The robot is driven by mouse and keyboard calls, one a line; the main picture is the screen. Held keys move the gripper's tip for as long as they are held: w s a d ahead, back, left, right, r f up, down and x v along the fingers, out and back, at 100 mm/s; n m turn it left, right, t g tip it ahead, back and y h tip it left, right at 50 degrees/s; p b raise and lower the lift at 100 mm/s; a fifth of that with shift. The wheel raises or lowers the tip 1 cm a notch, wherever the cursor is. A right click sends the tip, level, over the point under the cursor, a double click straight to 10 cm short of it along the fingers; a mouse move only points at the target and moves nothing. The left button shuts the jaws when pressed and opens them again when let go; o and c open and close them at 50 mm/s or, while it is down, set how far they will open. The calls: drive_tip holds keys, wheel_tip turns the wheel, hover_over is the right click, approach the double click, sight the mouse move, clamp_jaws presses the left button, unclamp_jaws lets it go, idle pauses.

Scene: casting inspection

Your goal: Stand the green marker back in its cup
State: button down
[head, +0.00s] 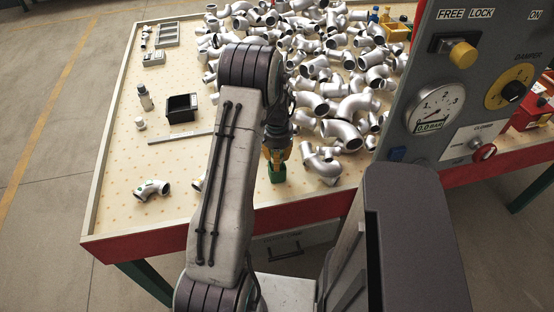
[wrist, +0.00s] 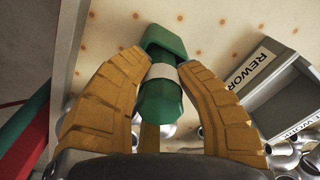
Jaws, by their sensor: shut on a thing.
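My gripper (head: 277,157) is near the front edge of the table in the head view, left of the nearest pipe fittings. The marker is thick, with green ends on both sides of the band. In the head view its green end (head: 277,173) shows below the fingers. A black open-topped container (head: 181,107) stands on the left part of the table; I cannot tell whether it is the cup.
Many silver pipe fittings (head: 340,105) crowd the middle and right of the table. A grey box labelled REWORK (wrist: 275,75) is at the right in the wrist view. A steel ruler (head: 181,137), a bottle (head: 145,98) and a loose elbow (head: 151,189) lie left. A gauge panel (head: 460,90) stands right.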

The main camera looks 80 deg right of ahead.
drive_tip(key=c, duration=1.3)
unclamp_jaws()
drive_tip(key=shift+a+f, duration=0.2)
drive_tip(key=shift+f, duration=0.05)
drive_tip(key=shift+c, duration=0.2)
drive_tip(key=o, duration=0.3)
drive_tip(key=shift+d+r, duration=0.1)
drive_tip(key=shift+f, duration=0.2)
drive_tip(key=r, duration=0.5)
drive_tip(key=r+b, duration=0.1)
drive_tip(key=r, duration=0.1)
drive_tip(key=shift+w+r, duration=0.25)
drive_tip(key=shift+w, duration=0.15)
